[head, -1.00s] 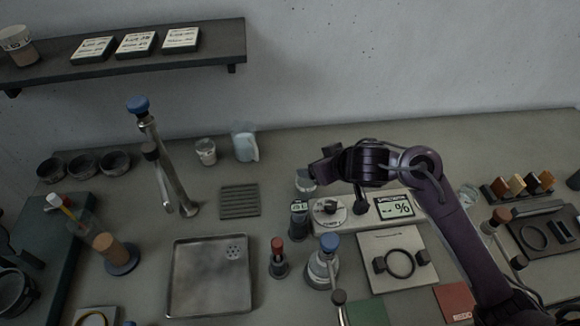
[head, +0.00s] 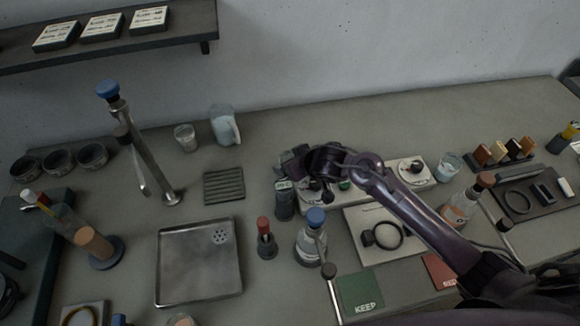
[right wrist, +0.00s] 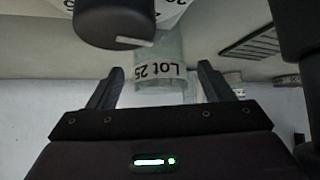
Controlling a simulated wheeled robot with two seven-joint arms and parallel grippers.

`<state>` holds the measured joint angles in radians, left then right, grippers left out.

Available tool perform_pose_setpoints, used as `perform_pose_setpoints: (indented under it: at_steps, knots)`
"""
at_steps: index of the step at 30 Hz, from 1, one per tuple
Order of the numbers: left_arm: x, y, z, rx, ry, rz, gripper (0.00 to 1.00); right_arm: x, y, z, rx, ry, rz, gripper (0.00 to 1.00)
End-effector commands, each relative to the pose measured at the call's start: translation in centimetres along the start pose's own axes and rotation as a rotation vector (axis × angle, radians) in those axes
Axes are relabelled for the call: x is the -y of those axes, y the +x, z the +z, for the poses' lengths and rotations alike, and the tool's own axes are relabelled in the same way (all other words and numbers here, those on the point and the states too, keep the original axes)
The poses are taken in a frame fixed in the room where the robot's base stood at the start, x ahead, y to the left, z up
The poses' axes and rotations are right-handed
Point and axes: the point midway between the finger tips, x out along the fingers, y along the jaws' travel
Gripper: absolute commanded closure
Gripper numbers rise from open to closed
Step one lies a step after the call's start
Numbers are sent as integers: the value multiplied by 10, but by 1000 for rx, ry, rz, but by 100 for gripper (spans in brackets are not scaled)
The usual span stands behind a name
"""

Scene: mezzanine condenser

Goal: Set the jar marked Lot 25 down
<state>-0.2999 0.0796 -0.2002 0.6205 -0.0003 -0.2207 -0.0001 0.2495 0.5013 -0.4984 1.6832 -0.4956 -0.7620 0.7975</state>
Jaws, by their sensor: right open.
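The jar marked Lot 25 (right wrist: 160,75) shows in the right wrist view as a pale glassy jar with a white label, its lettering upside down. It lies between the two spread fingers of my right gripper (right wrist: 158,88), with visible space on both sides. What is under the jar cannot be told. In the head view my right gripper (head: 294,166) is low over the bench, at the left end of the pale instrument (head: 322,195), and hides the jar. My left gripper is not in view.
A dark round knob or cap (right wrist: 115,20) is close to the jar in the wrist view. A dark labelled bottle (head: 284,205) and a blue-capped bottle (head: 311,245) stand near the right gripper. A steel tray (head: 199,275) and ribbed mat (head: 224,186) lie to the left.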

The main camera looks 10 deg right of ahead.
Motion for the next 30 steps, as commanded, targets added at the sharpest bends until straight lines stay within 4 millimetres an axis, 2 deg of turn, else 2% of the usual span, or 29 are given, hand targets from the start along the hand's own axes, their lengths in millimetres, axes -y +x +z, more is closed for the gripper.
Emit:
perform_pose_setpoints:
  at_steps: [5,13,24,26,30]
  knots:
    - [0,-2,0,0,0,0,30,0,19,-1,-1,2,0,26]
    - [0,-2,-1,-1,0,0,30,0,22,-1,-1,1,0,26]
    - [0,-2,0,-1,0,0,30,0,21,0,-1,1,0,74]
    - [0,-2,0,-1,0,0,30,0,21,-1,-1,1,0,79]
    - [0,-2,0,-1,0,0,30,0,21,-1,-1,1,0,79]
